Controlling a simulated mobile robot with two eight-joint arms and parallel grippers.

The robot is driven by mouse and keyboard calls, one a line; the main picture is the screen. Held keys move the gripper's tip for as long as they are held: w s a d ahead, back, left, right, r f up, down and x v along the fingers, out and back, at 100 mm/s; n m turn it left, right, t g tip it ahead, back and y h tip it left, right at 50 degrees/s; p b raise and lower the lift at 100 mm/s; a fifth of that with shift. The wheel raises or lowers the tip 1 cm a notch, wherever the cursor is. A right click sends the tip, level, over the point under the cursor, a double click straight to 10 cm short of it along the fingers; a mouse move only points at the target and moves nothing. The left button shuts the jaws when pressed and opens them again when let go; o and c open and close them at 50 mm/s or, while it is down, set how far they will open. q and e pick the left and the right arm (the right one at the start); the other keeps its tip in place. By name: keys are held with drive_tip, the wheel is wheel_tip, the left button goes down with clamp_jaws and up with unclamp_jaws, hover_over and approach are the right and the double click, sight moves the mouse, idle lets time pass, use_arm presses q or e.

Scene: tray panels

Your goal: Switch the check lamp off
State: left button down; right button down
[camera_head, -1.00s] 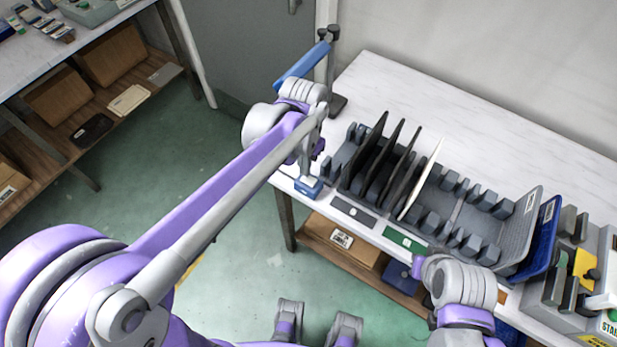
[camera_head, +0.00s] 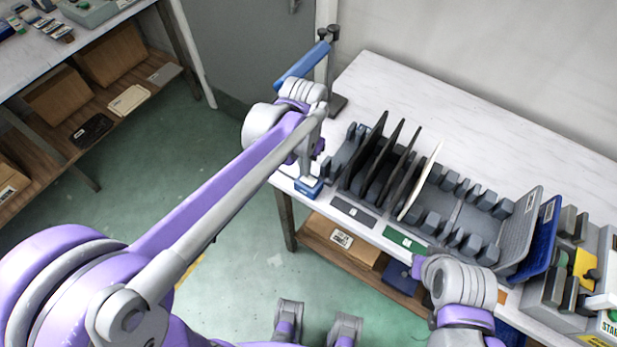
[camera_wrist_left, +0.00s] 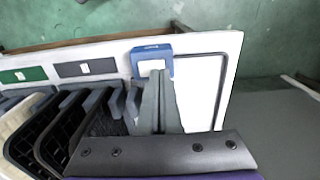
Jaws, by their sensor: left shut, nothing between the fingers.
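A small blue box with a white top face (camera_head: 309,189) sits at the front left corner of the bench; it also shows in the left wrist view (camera_wrist_left: 152,58). I take it for the lamp's switch box. A blue bar-shaped lamp head (camera_head: 302,66) on a dark post stands behind my left wrist; whether it is lit I cannot tell. My left gripper (camera_head: 307,174) is shut and empty, its tips (camera_wrist_left: 158,74) right at the box's white face. Whether they touch it I cannot tell; the tips partly hide that face. My right gripper is out of view.
A grey rack (camera_head: 462,212) with dark panels (camera_head: 364,160) and a white panel (camera_head: 420,180) stands just right of the blue box. Grey (camera_head: 355,210) and green labels (camera_head: 404,240) line the front edge. The bench behind (camera_head: 450,120) is clear.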

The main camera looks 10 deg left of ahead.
use_arm(q)
drive_tip(key=shift+f+b, duration=0.55)
drive_tip(key=shift+f, duration=0.3)
idle(0.5)
wheel_tip(320, 180, up, 7)
drive_tip(key=p, duration=0.4)
drive_tip(key=shift+p, duration=0.4)
idle(0.4)
drive_tip(key=s+a+f+n+t, duration=0.1)
drive_tip(key=s+a+n+t, duration=0.1)
drive_tip(key=s, duration=0.5)
drive_tip(key=s+a+f+n+t, duration=0.1)
drive_tip(key=s+a+n+t, duration=0.1)
drive_tip(key=s, duration=0.5)
drive_tip(key=a+t, duration=0.1)
drive_tip(key=a, duration=0.1)
drive_tip(key=shift+a+p, duration=0.3)
drive_tip(key=shift+p, duration=0.1)
